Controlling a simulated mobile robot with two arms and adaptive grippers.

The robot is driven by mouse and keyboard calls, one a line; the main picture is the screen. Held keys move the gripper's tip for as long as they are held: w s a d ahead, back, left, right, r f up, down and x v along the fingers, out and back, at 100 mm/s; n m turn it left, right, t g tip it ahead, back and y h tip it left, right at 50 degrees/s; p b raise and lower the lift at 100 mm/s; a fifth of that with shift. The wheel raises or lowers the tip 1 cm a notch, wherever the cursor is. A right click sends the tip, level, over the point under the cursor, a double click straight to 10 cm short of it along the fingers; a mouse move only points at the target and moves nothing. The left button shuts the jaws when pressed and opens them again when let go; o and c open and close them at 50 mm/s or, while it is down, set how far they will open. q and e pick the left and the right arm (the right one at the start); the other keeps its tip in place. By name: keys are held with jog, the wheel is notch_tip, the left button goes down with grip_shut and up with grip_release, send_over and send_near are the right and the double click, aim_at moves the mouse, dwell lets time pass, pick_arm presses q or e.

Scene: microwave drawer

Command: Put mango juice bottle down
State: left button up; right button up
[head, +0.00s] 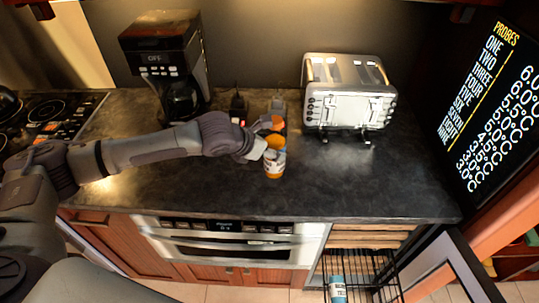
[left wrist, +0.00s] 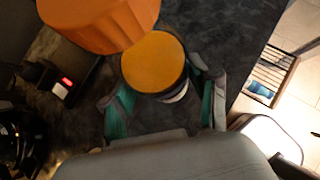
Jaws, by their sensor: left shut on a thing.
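The mango juice bottle (head: 274,167), with an orange body and a white label band, is upright over the dark countertop (head: 340,185), near the middle. My left gripper (head: 262,150) comes from the left and is shut on it. In the left wrist view the round orange top of the bottle (left wrist: 153,62) lies between the green-padded fingers (left wrist: 165,105). I cannot tell whether its base touches the counter. The finger tips are partly hidden in the head view. My right gripper is not in view.
Another orange object (head: 277,123) stands just behind; it looms large in the left wrist view (left wrist: 100,20). A coffee maker (head: 165,60) and a toaster (head: 348,95) stand at the back. A wire basket (head: 375,270) with a blue container (head: 337,290) is below. Counter to the right is clear.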

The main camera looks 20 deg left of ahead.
pick_arm(q)
jog(key=f, duration=0.1)
jog(key=f+p, duration=0.1)
jog(key=f, duration=0.1)
jog(key=shift+w+a+f, duration=0.2)
jog(key=shift+w, duration=0.1)
jog(key=shift+f, duration=0.5)
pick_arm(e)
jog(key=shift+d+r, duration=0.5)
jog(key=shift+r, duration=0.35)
pick_arm(q)
jog(key=o, duration=1.5)
jog(key=shift+f, duration=0.1)
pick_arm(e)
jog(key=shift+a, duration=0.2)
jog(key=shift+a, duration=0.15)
